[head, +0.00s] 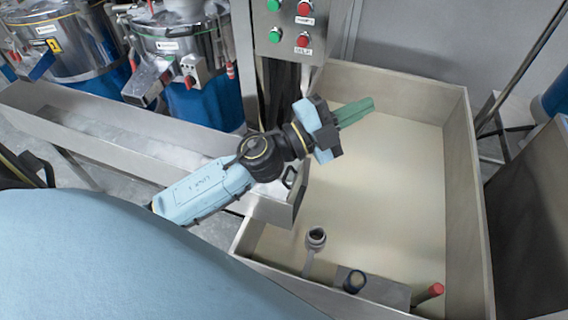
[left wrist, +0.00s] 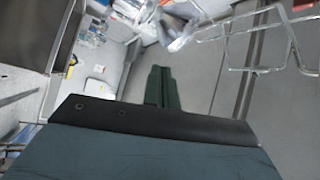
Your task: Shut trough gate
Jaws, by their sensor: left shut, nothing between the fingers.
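The long metal trough (head: 110,135) runs from the left to the near side of a large bin. Its end plate (head: 297,192), with a small dark handle (head: 290,175), sits at the bin's left wall. My arm partly covers this end, so I cannot tell whether the gate is open or shut. My left gripper (head: 370,104) is above the bin, beyond and to the right of the trough end. Its green fingers are together and empty; they also show shut in the left wrist view (left wrist: 162,90). My right gripper is not in view.
The cream-bottomed bin (head: 455,160) fills the right. A grey pipe fitting (head: 316,238) and a red-ended part (head: 430,293) are at its near end. A button panel (head: 289,28) stands behind my gripper. Grinders with blue bases (head: 205,100) stand beyond the trough.

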